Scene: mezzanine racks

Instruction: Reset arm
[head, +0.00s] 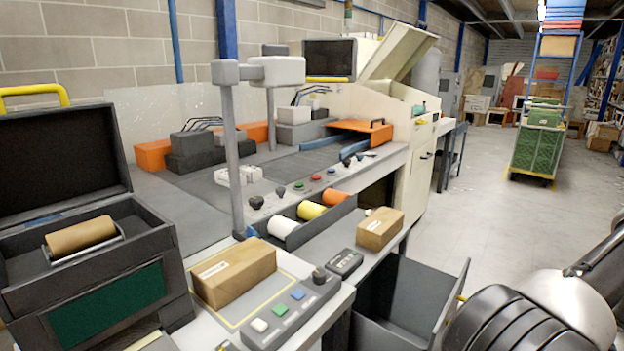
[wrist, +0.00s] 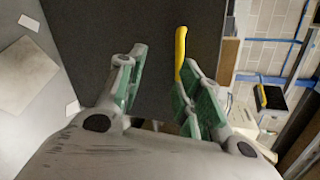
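My gripper (wrist: 162,68) shows in the wrist view with its two green-padded fingers spread apart. No object is visible between them. A dark flat surface lies behind the fingers, and a yellow bar (wrist: 181,52) shows just beyond the tip of the right finger. I cannot tell whether they touch. In the head view, parts of my arm fill the lower right corner; the fingers are not visible there.
A workbench holds a brown parcel (head: 233,274) by a button panel (head: 290,312), and another parcel (head: 380,228) farther right. An open dark bin (head: 420,290) stands below. A green cart (head: 539,140) stands on the aisle floor. The floor (head: 490,210) before it is clear.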

